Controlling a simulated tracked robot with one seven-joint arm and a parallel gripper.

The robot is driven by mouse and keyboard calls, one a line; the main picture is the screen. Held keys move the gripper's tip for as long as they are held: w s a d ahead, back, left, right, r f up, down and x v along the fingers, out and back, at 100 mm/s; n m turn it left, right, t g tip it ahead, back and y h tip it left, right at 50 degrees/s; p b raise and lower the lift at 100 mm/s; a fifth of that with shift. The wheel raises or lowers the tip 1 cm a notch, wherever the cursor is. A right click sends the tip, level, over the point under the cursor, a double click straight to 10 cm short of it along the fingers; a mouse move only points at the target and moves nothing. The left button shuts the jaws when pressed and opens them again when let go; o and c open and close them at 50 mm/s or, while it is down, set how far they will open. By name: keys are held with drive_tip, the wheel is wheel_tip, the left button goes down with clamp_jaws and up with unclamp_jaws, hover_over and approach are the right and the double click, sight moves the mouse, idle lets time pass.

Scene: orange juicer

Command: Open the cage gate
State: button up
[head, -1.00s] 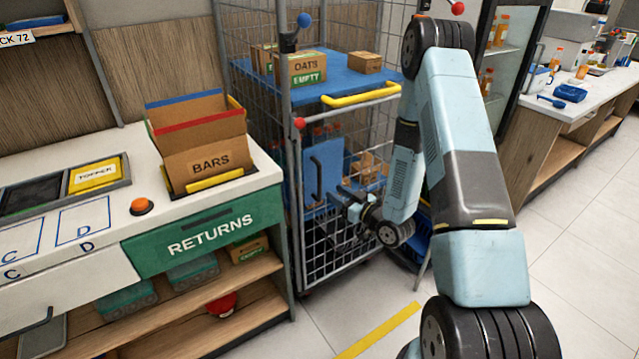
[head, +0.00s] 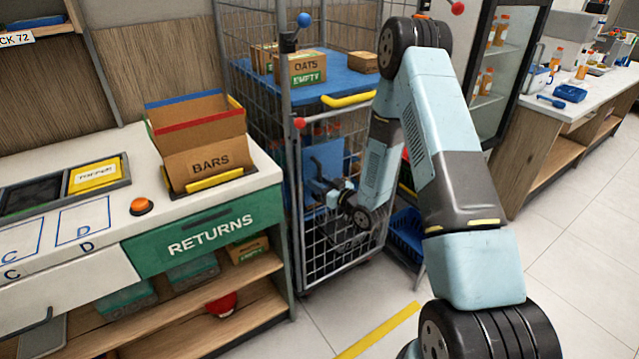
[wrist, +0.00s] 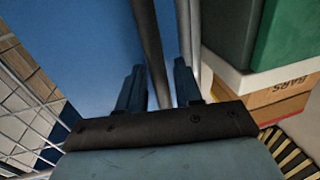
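The cage gate (head: 328,157) is a wire-mesh door with a blue panel on the front of the grey roll cage. It looks shut, in line with the cage front. The blue panel fills the left of the wrist view (wrist: 75,45). A dark upright handle bar (wrist: 150,45) runs down between the fingers of my gripper (wrist: 158,88). The fingers stand apart, with visible room on the right of the bar. In the head view my gripper (head: 328,194) is at the blue panel and covers part of the handle.
A yellow bar (head: 348,100) edges the blue shelf. The returns counter (head: 205,232) stands close on the left. Floor in front is clear, with a blue crate (head: 408,235) right of the cage.

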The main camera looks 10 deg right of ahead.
clamp_jaws()
drive_tip(key=shift+s, duration=0.1)
idle(0.3)
